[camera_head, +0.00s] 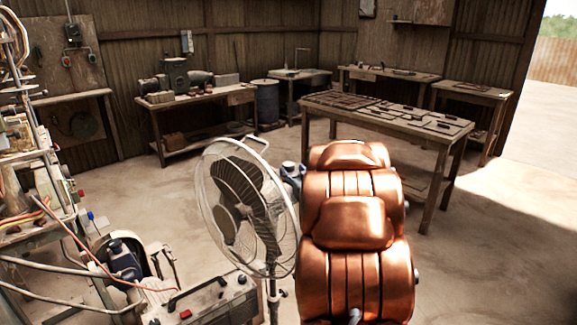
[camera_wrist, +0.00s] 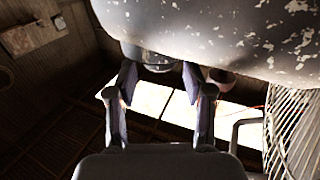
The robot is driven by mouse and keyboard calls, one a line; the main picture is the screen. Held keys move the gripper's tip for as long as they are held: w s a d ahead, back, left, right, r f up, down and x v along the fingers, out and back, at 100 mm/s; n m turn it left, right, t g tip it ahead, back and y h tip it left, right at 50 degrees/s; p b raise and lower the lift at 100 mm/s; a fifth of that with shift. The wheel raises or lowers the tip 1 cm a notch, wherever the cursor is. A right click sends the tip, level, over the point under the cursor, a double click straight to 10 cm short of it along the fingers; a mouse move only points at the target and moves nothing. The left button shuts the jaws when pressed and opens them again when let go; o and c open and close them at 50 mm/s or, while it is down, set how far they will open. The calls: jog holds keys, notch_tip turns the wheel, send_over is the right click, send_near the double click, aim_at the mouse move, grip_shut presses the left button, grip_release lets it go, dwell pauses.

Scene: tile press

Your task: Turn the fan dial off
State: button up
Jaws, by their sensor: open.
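The standing fan (camera_head: 238,205) with its round wire cage is in the middle of the head view. In the wrist view, the fan's speckled, worn housing (camera_wrist: 230,30) fills the top, and its wire cage (camera_wrist: 295,135) is at the right. A dark rounded knob-like part (camera_wrist: 157,62) shows below the housing, between the fingertips; I cannot tell whether it is the dial or its setting. My gripper (camera_wrist: 159,76) is open and empty, its fingers on either side of that part. Contact is not clear. In the head view my copper arm hides most of the gripper.
A workbench with flat tiles (camera_head: 438,124) stands behind my arm. A bench with machines (camera_head: 200,94) and a blue drum (camera_head: 266,101) are at the back. Cluttered equipment with hanging cables fills the left. A box with a red switch (camera_head: 205,303) is near the fan. Open floor lies at right.

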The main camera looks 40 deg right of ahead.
aim_at(291, 168)
jog(key=shift+p+x, duration=0.35)
jog(key=shift+x, duration=2)
jog(key=c, duration=0.9)
